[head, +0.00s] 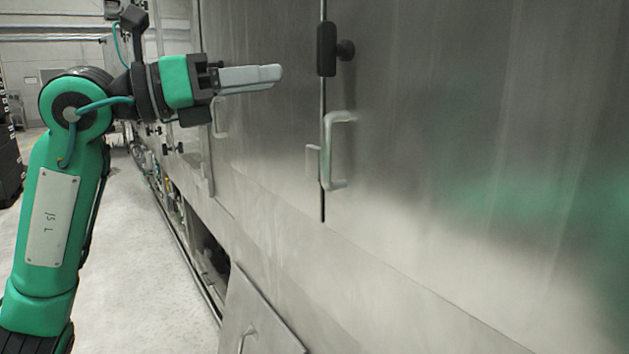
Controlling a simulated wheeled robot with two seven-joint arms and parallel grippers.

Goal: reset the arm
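My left arm comes in from the left, bent at a green elbow, with its wrist level. My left gripper (277,76) points right, in front of the steel wall of the washer (440,130). Its light grey fingers look like one overlapping bar from this side, so any gap between them is hidden. No object shows at the fingertips. The gripper is to the left of a black latch (326,49) and above and left of a steel door handle (336,150), apart from both in the picture. My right gripper is not in the view.
The steel wall fills the right side and runs back to the left. A lower panel (258,315) with a small handle leans out at the bottom. Open floor (140,260) lies to the left. Dark stacked items (10,165) stand at the far left edge.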

